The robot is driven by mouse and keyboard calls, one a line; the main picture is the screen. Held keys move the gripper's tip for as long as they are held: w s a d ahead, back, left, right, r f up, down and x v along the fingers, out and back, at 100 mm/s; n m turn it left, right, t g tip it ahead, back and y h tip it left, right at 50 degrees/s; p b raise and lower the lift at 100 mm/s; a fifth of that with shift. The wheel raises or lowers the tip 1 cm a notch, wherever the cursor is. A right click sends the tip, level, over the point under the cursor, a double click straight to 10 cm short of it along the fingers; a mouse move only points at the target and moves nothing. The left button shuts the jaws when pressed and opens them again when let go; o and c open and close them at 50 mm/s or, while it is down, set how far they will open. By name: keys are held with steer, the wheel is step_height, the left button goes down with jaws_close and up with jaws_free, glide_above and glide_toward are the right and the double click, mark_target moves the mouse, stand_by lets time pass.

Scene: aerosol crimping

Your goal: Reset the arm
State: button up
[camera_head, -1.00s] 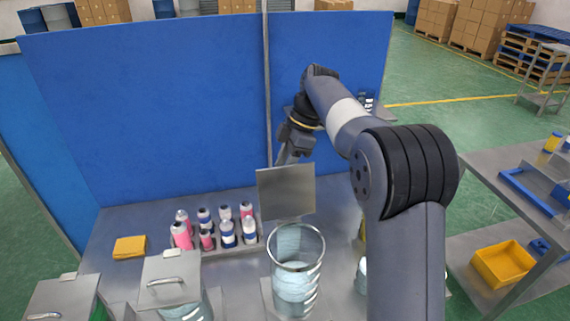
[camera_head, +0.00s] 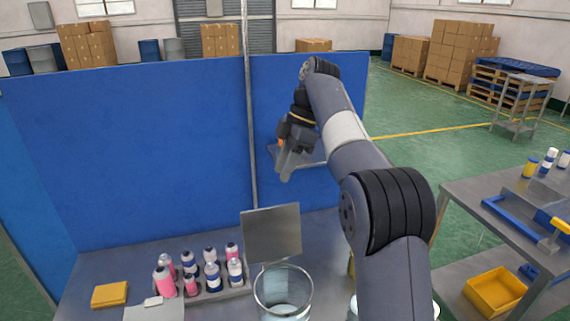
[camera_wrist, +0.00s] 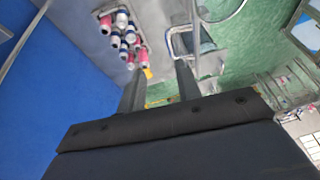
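My gripper (camera_head: 286,172) hangs in the air above the bench, pointing down, in front of the blue panel. In the wrist view its two fingers (camera_wrist: 160,88) stand apart with nothing held between them, so it is open and empty. In the head view a grey metal plate (camera_head: 271,234) stands upright below the gripper, apart from it. My arm reaches up from the lower right and bends down at the wrist.
Several pink and blue-white cans (camera_head: 212,275) stand in a rack at the left. A glass cylinder (camera_head: 283,299) stands in front of the plate. A yellow block (camera_head: 109,294) lies at far left. Blue panels (camera_head: 130,160) close off the back. A side table (camera_head: 505,205) stands right.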

stand_by(0.4)
steer(key=shift+x, duration=3)
